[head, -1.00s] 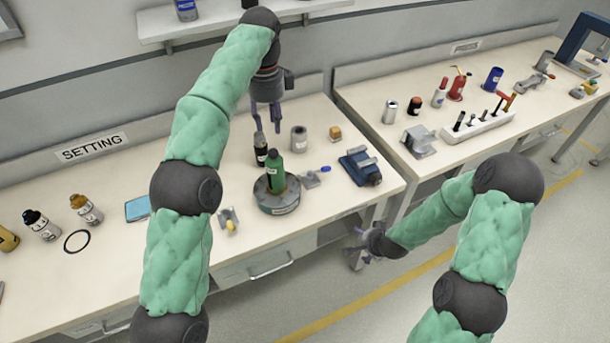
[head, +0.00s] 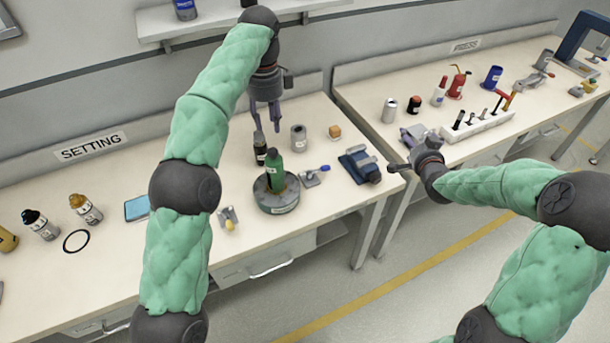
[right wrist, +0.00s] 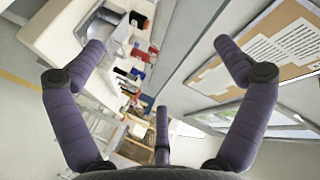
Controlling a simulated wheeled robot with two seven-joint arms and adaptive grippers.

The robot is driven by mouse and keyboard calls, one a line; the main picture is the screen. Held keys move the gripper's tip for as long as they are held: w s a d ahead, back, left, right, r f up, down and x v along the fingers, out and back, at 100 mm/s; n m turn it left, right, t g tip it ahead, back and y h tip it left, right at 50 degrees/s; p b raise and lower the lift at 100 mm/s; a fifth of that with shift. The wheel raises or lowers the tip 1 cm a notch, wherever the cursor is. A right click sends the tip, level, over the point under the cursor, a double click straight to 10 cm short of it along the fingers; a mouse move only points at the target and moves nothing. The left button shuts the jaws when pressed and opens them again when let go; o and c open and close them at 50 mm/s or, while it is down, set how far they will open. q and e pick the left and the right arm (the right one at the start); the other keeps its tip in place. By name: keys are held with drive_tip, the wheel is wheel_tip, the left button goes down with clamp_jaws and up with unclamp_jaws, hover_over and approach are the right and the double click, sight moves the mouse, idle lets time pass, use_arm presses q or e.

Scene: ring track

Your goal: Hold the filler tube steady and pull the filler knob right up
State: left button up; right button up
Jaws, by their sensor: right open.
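I cannot tell for sure which of these is the filler tube, and I cannot make out the filler knob. My left gripper (head: 268,126) points down above and behind them, its two fingers apart, holding nothing I can see. My right gripper (head: 397,168) is near the bench's right end, right of the blue vise; in the right wrist view its fingers (right wrist: 162,58) are wide apart and empty.
The blue vise (head: 360,166), a grey can (head: 298,138) and a small lever clamp (head: 313,176) stand right of the round base. A second bench with a white tool rack (head: 478,128) is at right. A shelf (head: 230,18) hangs above.

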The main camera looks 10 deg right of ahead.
drive_tip(key=w+a+n+y, duration=0.1)
drive_tip(key=a+n+y, duration=0.8)
drive_tip(key=a, duration=1)
drive_tip(key=n+g+y, duration=0.4)
drive_tip(key=n+g, duration=0.2)
drive_tip(key=n, duration=0.4)
approach(277, 171)
drive_tip(key=w+f, duration=0.3)
drive_tip(key=f, duration=0.1)
drive_tip(key=x, duration=1)
drive_tip(key=shift+w, duration=0.25)
drive_tip(key=shift+c, duration=0.3)
